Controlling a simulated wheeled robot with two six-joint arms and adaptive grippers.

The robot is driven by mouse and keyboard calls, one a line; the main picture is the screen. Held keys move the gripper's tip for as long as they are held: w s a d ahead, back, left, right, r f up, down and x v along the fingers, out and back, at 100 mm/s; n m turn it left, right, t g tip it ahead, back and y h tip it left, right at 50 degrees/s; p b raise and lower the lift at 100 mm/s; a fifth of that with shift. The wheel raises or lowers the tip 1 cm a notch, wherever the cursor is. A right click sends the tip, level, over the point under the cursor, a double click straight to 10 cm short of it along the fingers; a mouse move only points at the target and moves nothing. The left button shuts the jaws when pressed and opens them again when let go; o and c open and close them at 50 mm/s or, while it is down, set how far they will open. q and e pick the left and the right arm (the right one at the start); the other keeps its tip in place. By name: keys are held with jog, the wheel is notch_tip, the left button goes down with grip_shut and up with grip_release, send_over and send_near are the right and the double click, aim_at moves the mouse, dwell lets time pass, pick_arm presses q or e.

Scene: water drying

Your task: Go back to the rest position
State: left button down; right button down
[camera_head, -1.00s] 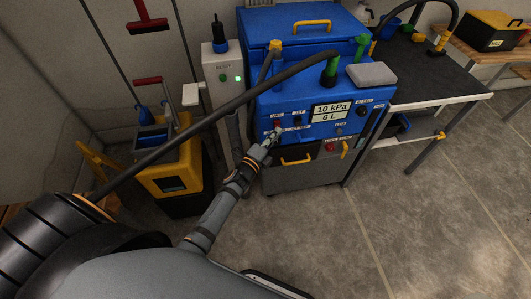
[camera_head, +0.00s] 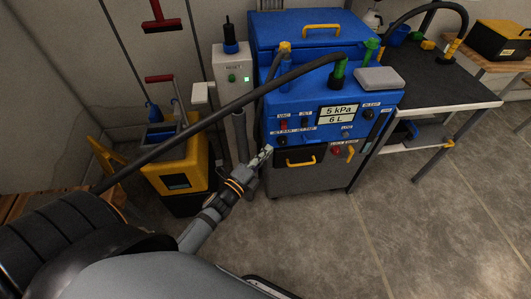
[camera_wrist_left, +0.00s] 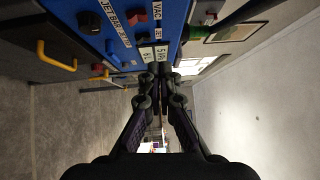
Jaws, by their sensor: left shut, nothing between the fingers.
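My left gripper (camera_head: 266,152) is shut and empty in the head view, in front of the lower left of the blue machine (camera_head: 312,102). It is apart from the knobs on the panel. In the left wrist view the closed fingers (camera_wrist_left: 161,72) point along the machine's panel (camera_wrist_left: 140,25), with the VAC and JET labels and a red switch (camera_wrist_left: 139,12) at its side. The machine's display (camera_head: 338,112) reads 5 kPa and 6 L. My right gripper does not show.
A yellow mop bucket (camera_head: 172,165) stands left of a grey RESET box (camera_head: 231,70). A dark hose (camera_head: 225,110) crosses in front of the machine. A black-topped table (camera_head: 435,85) stands to the right. The floor (camera_head: 410,210) at front right is clear.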

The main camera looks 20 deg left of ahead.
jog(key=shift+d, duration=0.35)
